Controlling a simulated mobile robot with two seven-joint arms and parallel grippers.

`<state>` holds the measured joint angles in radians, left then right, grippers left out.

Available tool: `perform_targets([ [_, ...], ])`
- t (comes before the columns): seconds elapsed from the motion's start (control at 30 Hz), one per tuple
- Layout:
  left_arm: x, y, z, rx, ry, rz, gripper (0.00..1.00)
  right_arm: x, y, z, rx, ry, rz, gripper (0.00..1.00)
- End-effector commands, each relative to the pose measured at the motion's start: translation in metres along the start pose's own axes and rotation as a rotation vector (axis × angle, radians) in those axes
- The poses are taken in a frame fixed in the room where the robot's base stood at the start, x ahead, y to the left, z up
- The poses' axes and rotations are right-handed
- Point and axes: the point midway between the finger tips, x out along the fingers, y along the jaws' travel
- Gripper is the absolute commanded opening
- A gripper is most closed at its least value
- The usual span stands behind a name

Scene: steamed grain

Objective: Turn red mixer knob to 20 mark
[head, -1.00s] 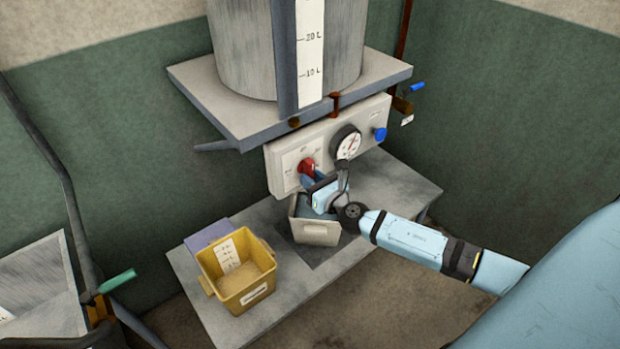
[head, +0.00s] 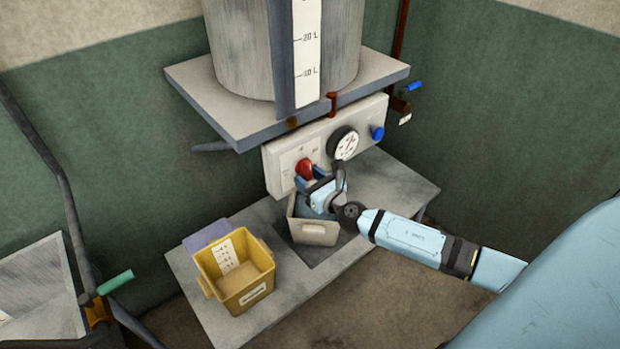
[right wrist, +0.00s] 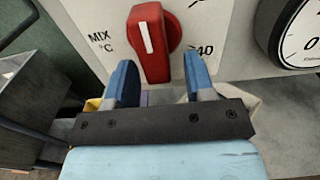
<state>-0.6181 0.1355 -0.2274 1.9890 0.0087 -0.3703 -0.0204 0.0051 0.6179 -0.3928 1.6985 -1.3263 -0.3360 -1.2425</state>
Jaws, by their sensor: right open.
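The red mixer knob (head: 304,168) sits on the left part of the pale control panel (head: 283,184). In the right wrist view the knob (right wrist: 163,62) has a white line that points up and slightly left. "MIX °C" is printed left of it and "40" at its lower right; I cannot read a 20 mark. My right gripper (head: 309,178) is open just in front of the knob. In the right wrist view its blue fingers (right wrist: 160,77) stand apart on either side of the knob's lower end. I cannot tell whether they touch it. My left gripper is not in view.
A round gauge (head: 345,144) and a blue knob (head: 377,133) are right of the red knob. The tank shelf (head: 240,128) overhangs the panel. A grey container (head: 315,232) stands below my gripper, and a yellow bin (head: 240,285) stands at the bench's left.

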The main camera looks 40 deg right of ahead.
Motion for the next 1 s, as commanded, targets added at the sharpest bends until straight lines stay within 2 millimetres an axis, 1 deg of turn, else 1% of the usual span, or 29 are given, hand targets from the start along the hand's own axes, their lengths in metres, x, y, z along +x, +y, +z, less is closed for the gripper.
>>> perform_targets([
  [0.13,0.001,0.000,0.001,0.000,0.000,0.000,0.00,-0.006,0.000,-0.001,0.000,0.001,0.000,0.49],
  [0.23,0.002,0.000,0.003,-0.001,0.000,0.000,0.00,-0.018,0.000,-0.002,0.000,0.002,0.000,0.49],
  [0.37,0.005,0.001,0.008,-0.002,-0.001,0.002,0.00,-0.045,0.000,-0.004,0.000,0.004,0.002,0.49],
  [0.5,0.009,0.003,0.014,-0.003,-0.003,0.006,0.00,-0.077,0.000,-0.004,-0.001,0.003,0.002,0.49],
  [0.7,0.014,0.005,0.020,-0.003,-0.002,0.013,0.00,-0.114,0.000,-0.003,0.000,0.002,0.001,0.49],
  [0.83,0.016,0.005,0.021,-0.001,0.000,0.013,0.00,-0.129,0.000,-0.002,0.000,0.002,0.001,0.49],
  [1.0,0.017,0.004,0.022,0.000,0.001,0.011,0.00,-0.137,0.000,0.000,0.000,0.000,0.000,0.49],
])
